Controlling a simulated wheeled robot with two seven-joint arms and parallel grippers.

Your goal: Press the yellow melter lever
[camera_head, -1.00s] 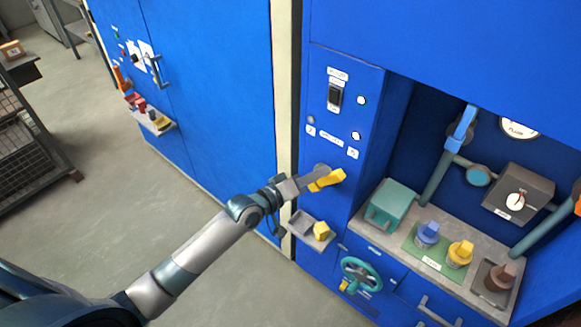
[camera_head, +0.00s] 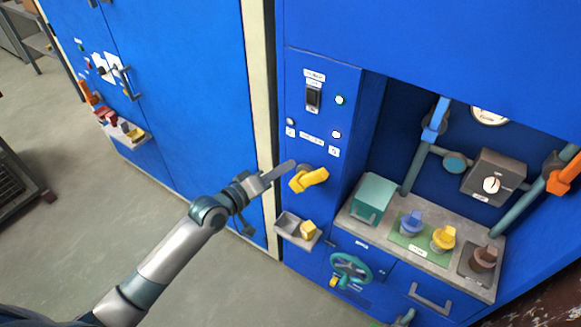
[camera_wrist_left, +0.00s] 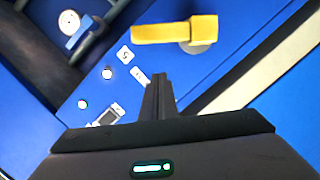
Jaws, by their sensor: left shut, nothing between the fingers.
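The yellow lever (camera_head: 311,179) is mounted on a grey hub on the blue front panel, its handle sloping up to the right in the head view. My left gripper (camera_head: 292,164) is shut and empty, with its fingertips just up and left of the lever. In the left wrist view the shut fingers (camera_wrist_left: 158,92) point toward the panel, and the lever (camera_wrist_left: 165,33) lies beyond their tips with a visible gap. The head view does not show clearly whether they touch. My right gripper is not in view.
Above the lever are a black switch (camera_head: 313,97) and small lights. Below are a grey tray (camera_head: 289,228) with a yellow block (camera_head: 308,230) and a teal handwheel (camera_head: 350,270). At right, a counter holds a teal box (camera_head: 373,197) and blue, yellow and brown pieces.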

